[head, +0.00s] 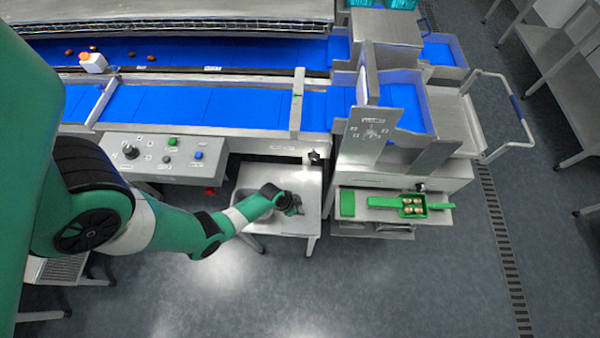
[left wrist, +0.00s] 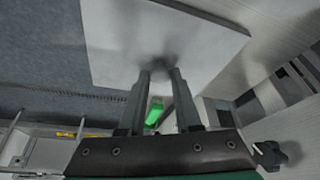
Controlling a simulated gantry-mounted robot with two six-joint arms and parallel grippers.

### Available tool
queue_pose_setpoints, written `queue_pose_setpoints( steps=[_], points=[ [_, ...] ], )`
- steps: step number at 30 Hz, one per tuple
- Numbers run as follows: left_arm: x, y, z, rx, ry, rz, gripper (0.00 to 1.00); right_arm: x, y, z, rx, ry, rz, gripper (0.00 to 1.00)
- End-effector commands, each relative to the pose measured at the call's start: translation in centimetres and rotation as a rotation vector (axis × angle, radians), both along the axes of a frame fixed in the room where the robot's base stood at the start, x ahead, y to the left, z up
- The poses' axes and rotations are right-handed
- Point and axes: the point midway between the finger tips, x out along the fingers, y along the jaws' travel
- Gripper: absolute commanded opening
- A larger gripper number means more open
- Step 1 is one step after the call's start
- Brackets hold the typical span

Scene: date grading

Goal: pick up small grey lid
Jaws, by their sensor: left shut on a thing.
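My left gripper (head: 294,205) is over the small steel side table (head: 250,222), low near its right part. In the left wrist view its two fingers (left wrist: 160,76) are close together against the pale tabletop (left wrist: 190,40). The gripper is shut on a small grey thing, most likely the small grey lid. The lid is too small and too close in colour to the fingers to make out its outline. My right gripper is not in view.
Right of the table is a steel stand with a green tray of several round things (head: 413,206) and a green block (head: 347,203). A button panel (head: 165,158) and blue conveyor (head: 200,106) lie behind. The floor in front is clear.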

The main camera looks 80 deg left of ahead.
Motion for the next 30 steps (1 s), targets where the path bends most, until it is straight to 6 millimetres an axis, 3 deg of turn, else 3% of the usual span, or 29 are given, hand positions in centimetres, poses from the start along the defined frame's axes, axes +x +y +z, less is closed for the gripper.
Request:
queue_pose_setpoints(
  steps=[6, 12, 16, 21, 30],
  points=[
    [-0.2, -0.3, 3.9, 0.001, -0.001, -0.002, 0.00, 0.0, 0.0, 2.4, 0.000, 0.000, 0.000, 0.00],
    [-2.7, -4.5, 9.4, 0.000, 0.000, -0.009, 0.00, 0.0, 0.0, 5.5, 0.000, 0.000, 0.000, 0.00],
    [-4.9, -8.1, 10.8, 0.001, 0.002, -0.015, 0.00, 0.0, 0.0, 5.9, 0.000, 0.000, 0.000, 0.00],
    [-6.5, -10.8, 12.1, 0.001, 0.000, -0.011, 0.00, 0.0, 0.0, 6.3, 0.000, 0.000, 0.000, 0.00],
    [-7.3, -12.0, 12.7, 0.001, -0.001, -0.001, 0.00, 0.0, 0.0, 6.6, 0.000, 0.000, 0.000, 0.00]
  ],
)
